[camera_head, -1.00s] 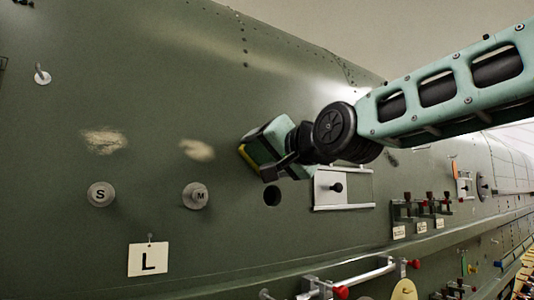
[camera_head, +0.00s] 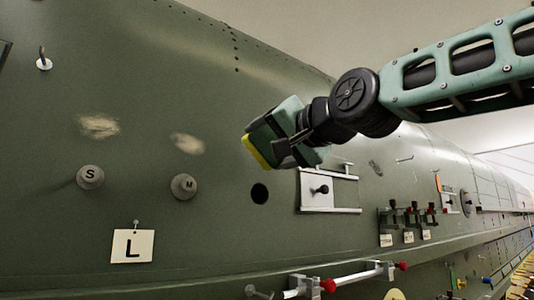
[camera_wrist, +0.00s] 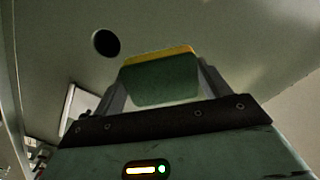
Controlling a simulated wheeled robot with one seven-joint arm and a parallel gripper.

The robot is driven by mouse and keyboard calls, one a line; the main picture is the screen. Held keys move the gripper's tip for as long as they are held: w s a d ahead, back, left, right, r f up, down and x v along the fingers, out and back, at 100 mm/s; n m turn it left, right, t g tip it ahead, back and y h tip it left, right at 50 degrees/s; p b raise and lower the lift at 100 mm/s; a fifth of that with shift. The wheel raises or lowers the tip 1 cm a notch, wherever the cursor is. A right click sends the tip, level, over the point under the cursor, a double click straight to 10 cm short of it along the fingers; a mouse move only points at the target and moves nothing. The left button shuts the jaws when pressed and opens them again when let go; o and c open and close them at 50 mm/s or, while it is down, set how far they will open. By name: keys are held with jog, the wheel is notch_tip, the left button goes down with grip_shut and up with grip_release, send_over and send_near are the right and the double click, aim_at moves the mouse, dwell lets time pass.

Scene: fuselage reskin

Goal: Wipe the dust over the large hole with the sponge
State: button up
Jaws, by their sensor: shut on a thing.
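My gripper (camera_head: 283,140) is shut on a sponge, green with a yellow face (camera_head: 256,153). In the wrist view the sponge (camera_wrist: 160,80) sits between the fingers, its yellow edge away from the palm. The open dark hole (camera_head: 259,193) in the green fuselage skin is just below the sponge in the head view. It shows left of the sponge in the wrist view (camera_wrist: 105,43). I see no clear dust beside this hole; the skin behind the gripper is hidden. The sponge seems apart from the skin, but contact is hard to judge.
Two tan dust patches, left (camera_head: 99,126) and right (camera_head: 188,144), lie above the S plug (camera_head: 90,177) and M plug (camera_head: 184,187). An L tag (camera_head: 133,246) hangs lower left.

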jog(key=shift+b+v, duration=1)
jog(key=shift+v, duration=0.55)
jog(key=shift+w, duration=0.1)
jog(key=shift+d, duration=0.1)
